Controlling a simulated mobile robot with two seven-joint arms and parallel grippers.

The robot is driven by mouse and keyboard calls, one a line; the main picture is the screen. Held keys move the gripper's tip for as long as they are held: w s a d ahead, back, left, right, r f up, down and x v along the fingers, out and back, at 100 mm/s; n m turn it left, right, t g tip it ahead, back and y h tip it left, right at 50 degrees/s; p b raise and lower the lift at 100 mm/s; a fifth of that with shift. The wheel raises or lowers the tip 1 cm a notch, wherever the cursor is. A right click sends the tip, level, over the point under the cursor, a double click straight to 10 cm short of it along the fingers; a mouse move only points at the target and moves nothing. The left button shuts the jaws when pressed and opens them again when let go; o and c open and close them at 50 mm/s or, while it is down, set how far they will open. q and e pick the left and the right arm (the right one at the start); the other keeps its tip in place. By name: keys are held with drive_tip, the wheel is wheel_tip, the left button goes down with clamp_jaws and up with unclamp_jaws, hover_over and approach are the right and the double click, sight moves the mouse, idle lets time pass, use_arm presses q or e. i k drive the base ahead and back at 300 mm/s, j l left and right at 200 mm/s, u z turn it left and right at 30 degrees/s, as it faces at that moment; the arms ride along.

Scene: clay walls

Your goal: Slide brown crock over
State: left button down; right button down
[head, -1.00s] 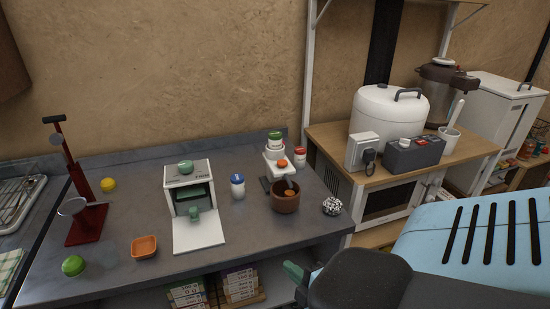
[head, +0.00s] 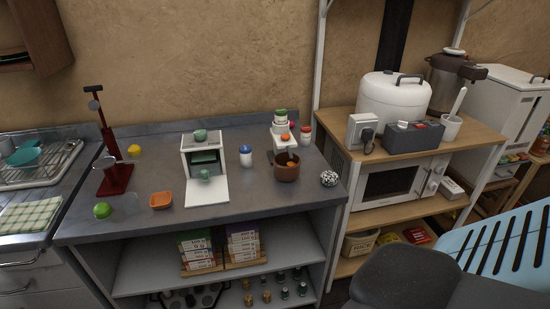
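The brown crock (head: 287,174) stands upright on the dark grey counter (head: 250,207), towards its right end. A utensil handle seems to lean at its rim, and an orange-topped item shows at the rim; I cannot tell whether that item is inside or behind. A black-and-white speckled ball (head: 329,178) lies right of the crock, apart from it. A white stand (head: 281,134) with small lidded jars is close behind the crock. Neither of my grippers shows in the head view.
A small white machine with an open front (head: 206,190) stands left of the crock, with a blue-lidded jar (head: 246,156) between. An orange dish (head: 161,200) and red stand (head: 115,180) are further left. A wooden-topped cart (head: 470,134) adjoins the right side. Bare counter lies in front of the crock.

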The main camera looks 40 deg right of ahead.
sight(283, 174)
drive_tip(key=z, duration=1.25)
drive_tip(key=i+j+z, duration=0.1)
drive_tip(key=i+z, duration=0.2)
drive_tip(key=i+j, duration=0.35)
drive_tip(key=i, duration=0.3)
